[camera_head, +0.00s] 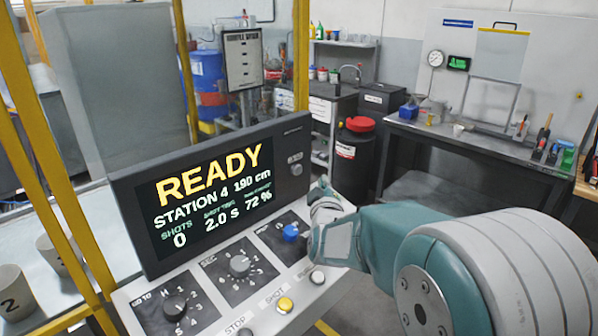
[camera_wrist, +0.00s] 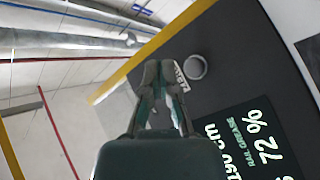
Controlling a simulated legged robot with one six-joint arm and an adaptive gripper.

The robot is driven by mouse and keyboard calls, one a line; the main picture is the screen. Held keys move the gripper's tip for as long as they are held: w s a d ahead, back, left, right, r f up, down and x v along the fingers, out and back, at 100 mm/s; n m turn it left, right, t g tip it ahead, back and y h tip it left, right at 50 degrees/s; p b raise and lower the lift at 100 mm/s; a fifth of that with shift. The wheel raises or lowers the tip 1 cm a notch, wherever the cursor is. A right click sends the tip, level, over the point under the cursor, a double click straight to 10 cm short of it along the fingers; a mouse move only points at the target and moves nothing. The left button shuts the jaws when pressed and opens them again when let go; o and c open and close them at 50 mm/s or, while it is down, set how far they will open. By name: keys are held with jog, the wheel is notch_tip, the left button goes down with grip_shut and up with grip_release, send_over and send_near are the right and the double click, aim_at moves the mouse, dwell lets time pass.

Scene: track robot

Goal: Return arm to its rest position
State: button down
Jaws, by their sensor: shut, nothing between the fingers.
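My arm comes in from the right in the head view and reaches across to the right end of the control panel (camera_head: 210,310). My gripper (camera_head: 322,187) is above the panel's right end, beside the right edge of the dark READY display (camera_head: 125,210). In the wrist view its fingers (camera_wrist: 163,72) are shut together and empty. A blue knob (camera_head: 291,232) on the panel is just left of my wrist. A round knob (camera_wrist: 195,67) on the display's face shows to the right of the fingertips. I cannot tell how far the fingers are from the display.
Yellow posts (camera_head: 60,180) stand at the left, with cups (camera_head: 14,292) on a surface there. A black bin with a red lid (camera_head: 360,124) stands behind my arm. A grey workbench (camera_head: 470,143) with tools is at the back right.

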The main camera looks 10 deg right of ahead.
dwell(0.3)
jog(key=s+f+m+g+y, duration=0.1)
jog(key=s+g, duration=0.3)
jog(key=s, duration=0.7)
jog(key=s+f+m+g+y, duration=0.1)
jog(key=s+m+g, duration=0.3)
jog(key=s, duration=0.8)
jog(key=s+a+f+m+g+y, duration=0.1)
jog(key=s+g, duration=0.4)
jog(key=s, duration=0.6)
jog(key=shift+s+f+m, duration=0.25)
jog(key=shift+f+m, duration=0.55)
jog(key=shift+m, duration=0.1)
